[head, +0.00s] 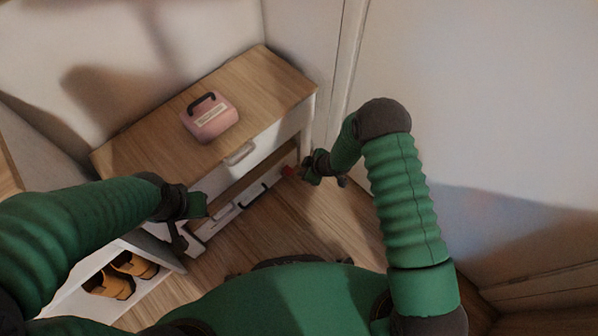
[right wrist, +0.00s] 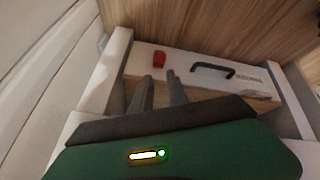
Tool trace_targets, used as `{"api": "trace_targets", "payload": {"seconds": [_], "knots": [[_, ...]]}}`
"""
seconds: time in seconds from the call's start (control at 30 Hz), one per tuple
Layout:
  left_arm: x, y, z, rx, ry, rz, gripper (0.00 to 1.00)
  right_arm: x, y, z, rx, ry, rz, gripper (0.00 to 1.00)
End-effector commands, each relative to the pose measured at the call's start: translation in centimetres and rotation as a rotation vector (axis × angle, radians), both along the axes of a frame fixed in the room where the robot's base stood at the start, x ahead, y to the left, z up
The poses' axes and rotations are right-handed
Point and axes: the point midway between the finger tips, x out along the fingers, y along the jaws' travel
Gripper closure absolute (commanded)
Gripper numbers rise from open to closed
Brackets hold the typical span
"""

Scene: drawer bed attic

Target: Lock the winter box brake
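A low white-fronted box (head: 232,212) with a black handle and a label stands at the bottom opening of the cabinet. I take it for the winter box, but its label is unreadable. A small red piece (head: 288,171), likely its brake, sits at the box's right end. In the right wrist view the red piece (right wrist: 159,60) is beside the black handle (right wrist: 212,68). My right gripper (head: 307,172) is just right of the red piece. Its fingers (right wrist: 161,80) are apart, with nothing between them, short of the red piece. My left gripper (head: 182,238) hangs by the cabinet's left front; its fingers are unclear.
The wood-topped cabinet (head: 262,88) bears a pink case (head: 214,122) with a dark handle and has a closed white upper drawer (head: 262,142). A white shelf (head: 75,300) with tan footwear (head: 122,275) stands at lower left. Walls close in at right; wooden floor (head: 275,230) is clear.

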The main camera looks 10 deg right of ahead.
Motion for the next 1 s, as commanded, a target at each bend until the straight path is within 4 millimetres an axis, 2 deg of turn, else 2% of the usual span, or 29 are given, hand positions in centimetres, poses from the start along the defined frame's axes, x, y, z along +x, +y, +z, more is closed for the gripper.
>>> {"api": "trace_targets", "payload": {"seconds": [0.03, 0.13, 0.4, 0.53, 0.6, 0.7, 0.87, 1.0], "knots": [[0.0, 0.0, -0.2, 0.000, 0.000, 0.000, 1.00, -0.4, 0.0, -0.7, -0.085, -0.052, 0.167, 0.88], [0.0, 0.0, -0.3, 0.000, 0.000, 0.000, 1.00, -1.2, -0.4, -1.7, -0.285, -0.184, 0.571, 1.00], [0.0, 0.0, -0.7, 0.000, 0.000, 0.000, 1.00, -2.8, -1.5, -3.7, -0.800, -0.544, 1.678, 1.00], [0.0, 0.0, -0.9, 0.000, 0.000, 0.000, 1.00, -3.3, -2.0, -4.2, -0.985, -0.685, 2.102, 1.00], [0.0, 0.0, -0.9, 0.000, 0.000, 0.000, 1.00, -3.4, -2.1, -4.3, -1.046, -0.736, 2.250, 1.00], [0.0, 0.0, -1.0, 0.000, 0.000, 0.000, 1.00, -3.4, -2.2, -4.5, -1.092, -0.773, 2.355, 1.00], [0.0, 0.0, -2.2, 0.000, 0.000, 0.000, 1.00, -2.9, -1.8, -6.1, -1.099, -0.780, 2.373, 1.00], [0.0, 0.0, -4.2, 0.000, 0.000, 0.000, 1.00, -1.8, -1.1, -8.9, -1.099, -0.780, 2.369, 1.00]]}}
